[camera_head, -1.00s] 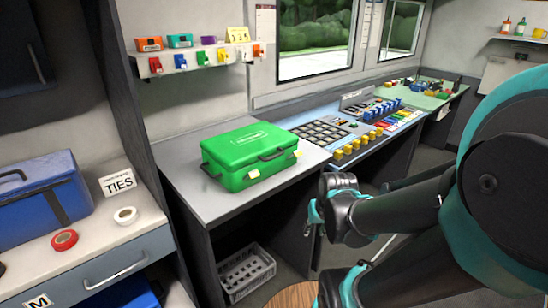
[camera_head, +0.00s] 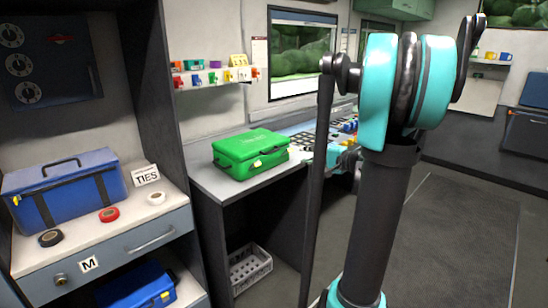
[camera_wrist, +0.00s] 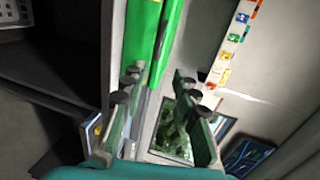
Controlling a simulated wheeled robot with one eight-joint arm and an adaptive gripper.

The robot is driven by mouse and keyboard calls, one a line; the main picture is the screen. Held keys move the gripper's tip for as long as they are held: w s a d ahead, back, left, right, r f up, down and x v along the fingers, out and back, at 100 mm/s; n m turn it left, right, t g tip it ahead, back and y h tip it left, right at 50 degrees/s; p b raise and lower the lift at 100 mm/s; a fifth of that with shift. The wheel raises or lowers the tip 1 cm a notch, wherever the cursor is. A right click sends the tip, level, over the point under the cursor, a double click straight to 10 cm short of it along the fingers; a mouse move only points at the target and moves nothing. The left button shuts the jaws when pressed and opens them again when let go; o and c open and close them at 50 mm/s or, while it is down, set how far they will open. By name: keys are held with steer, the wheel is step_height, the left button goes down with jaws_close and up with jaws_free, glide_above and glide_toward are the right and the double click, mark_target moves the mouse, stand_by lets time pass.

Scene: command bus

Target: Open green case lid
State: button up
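The green case (camera_head: 252,150) lies shut on the grey counter (camera_head: 212,184), left of centre in the head view. Its dark handle and yellow latches are on the side toward me. In the wrist view a green part of the case (camera_wrist: 148,40) shows at the top, left of centre, beyond my gripper. My gripper (camera_wrist: 158,88) is open, with its two fingers spread and nothing between them. The fingers look apart from the case. In the head view my arm hides most of the gripper.
A button console (camera_head: 305,139) adjoins the case on the right. A blue case (camera_head: 62,185), tape rolls (camera_head: 109,214) and a TIES sign (camera_head: 146,174) are on the left cabinet. A white crate (camera_head: 250,268) sits under the counter. Floor at right is clear.

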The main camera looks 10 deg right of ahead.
mark_target(274, 151)
steer(key=x, duration=1.7)
steer(key=shift+f, duration=0.1)
steer(key=shift+c, duration=0.6)
jaws_close()
